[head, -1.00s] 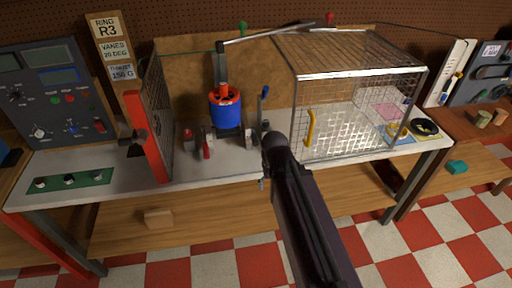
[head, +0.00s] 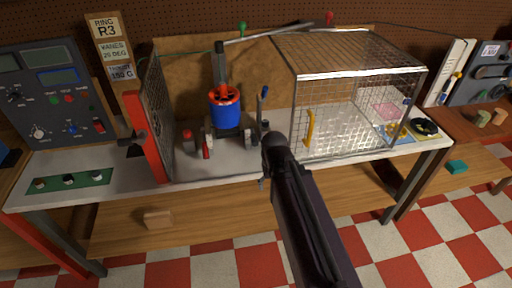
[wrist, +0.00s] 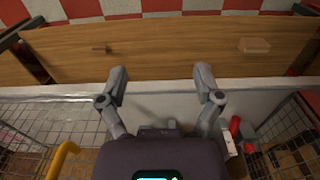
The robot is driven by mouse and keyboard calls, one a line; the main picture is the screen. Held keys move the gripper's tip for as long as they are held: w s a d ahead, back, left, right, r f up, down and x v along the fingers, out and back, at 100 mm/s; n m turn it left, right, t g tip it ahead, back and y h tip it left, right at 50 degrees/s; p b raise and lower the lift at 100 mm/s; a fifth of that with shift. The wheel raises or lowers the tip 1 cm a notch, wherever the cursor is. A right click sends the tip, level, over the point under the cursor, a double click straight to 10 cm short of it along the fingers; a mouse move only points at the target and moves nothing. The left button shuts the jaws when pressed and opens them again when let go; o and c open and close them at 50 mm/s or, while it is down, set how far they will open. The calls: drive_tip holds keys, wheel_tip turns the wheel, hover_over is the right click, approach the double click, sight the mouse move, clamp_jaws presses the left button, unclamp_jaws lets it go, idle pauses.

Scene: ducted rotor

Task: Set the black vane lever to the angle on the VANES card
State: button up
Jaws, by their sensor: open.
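The VANES card (head: 114,50) is on the board at the back left. It reads 20 or 25 DEG; the second digit is hard to read. A blue ducted rotor (head: 226,112) with a red-orange rim stands on the bench between the mesh screens. A thin dark upright lever (head: 259,108) with a blue tip stands just right of it; I cannot tell for sure that it is the black vane lever. My gripper (wrist: 161,84) is open and empty in the wrist view, over the bench's front edge. In the head view my arm mostly hides it.
A red post with a mesh screen (head: 147,137) stands left of the rotor. A wire cage (head: 350,105) with a yellow handle (head: 310,129) stands on the right. A control panel (head: 55,95) is at the far left. A wooden block (head: 158,218) lies on the lower shelf.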

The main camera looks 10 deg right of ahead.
drive_tip(key=shift+c, duration=0.4)
drive_tip(key=m+t+y+b, duration=0.5)
drive_tip(key=m+t+b, duration=0.3)
drive_tip(key=t+b, duration=0.9)
approach(253, 141)
drive_tip(key=s+d+r+g+b, duration=0.1)
drive_tip(key=s+d+g+b, duration=0.1)
drive_tip(key=shift+w+r, duration=0.1)
drive_tip(key=shift+r, duration=0.05)
drive_tip(key=shift+w+a, duration=0.1)
drive_tip(key=shift+w, duration=0.05)
drive_tip(key=shift+f+b+x, duration=0.1)
drive_tip(key=shift+b+x, duration=0.65)
drive_tip(key=shift+x, duration=2.65)
drive_tip(key=shift+f+b+x, duration=0.15)
drive_tip(key=shift+b+x, duration=0.55)
drive_tip(key=shift+x, duration=2.7)
